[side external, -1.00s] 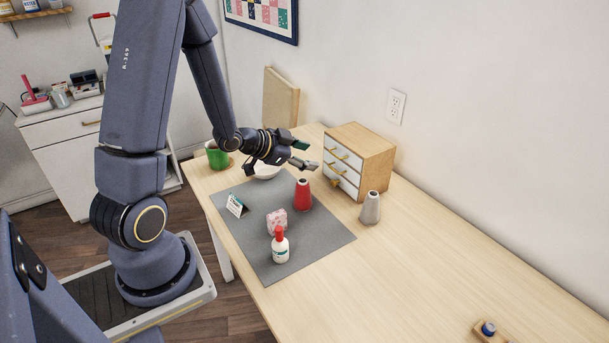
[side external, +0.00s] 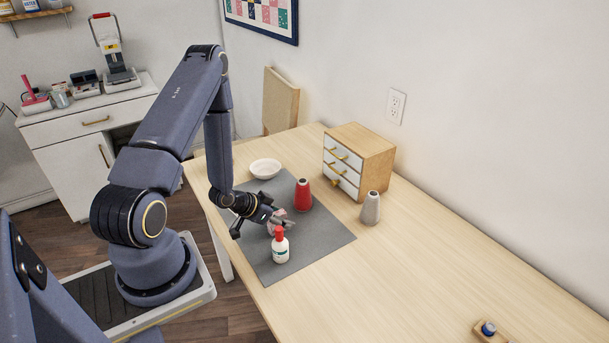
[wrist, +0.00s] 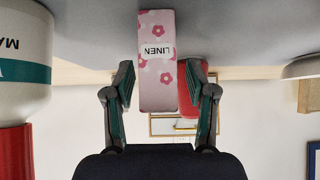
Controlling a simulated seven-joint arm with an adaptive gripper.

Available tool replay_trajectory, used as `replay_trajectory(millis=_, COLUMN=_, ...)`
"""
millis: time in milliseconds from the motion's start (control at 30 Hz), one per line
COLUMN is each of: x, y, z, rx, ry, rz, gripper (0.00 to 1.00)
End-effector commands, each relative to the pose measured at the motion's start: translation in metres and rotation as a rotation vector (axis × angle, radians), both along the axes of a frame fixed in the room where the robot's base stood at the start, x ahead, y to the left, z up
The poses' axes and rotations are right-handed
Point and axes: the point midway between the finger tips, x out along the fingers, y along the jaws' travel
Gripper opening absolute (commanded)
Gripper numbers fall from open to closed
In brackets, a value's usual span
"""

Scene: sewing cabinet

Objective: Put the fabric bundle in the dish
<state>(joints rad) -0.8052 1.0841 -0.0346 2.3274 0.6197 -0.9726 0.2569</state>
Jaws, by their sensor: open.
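The fabric bundle is a pink flowered block labelled LINEN (wrist: 157,75). In the wrist view it lies between the two fingers of my gripper (wrist: 163,88), with a gap on each side. In the side view my gripper (side external: 287,222) is low over the grey mat and hides most of the bundle (side external: 281,213). My gripper is open. The dish (side external: 265,169) is a white shallow bowl at the far edge of the mat, and it looks empty. Its edge also shows at the right of the wrist view (wrist: 303,67).
A white bottle with a red cap (side external: 280,246) stands just in front of my gripper. The table's right front is mostly clear.

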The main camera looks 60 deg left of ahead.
Motion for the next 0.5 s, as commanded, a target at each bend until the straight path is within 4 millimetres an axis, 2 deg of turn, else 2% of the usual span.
replay_trajectory(millis=267, x=0.0031, y=-0.0002, z=-0.0033, rx=-0.001, ry=0.001, rz=0.001, gripper=0.56)
replay_trajectory(millis=500, x=0.0031, y=-0.0001, z=-0.0030, rx=0.000, ry=0.000, rz=0.000, gripper=0.31)
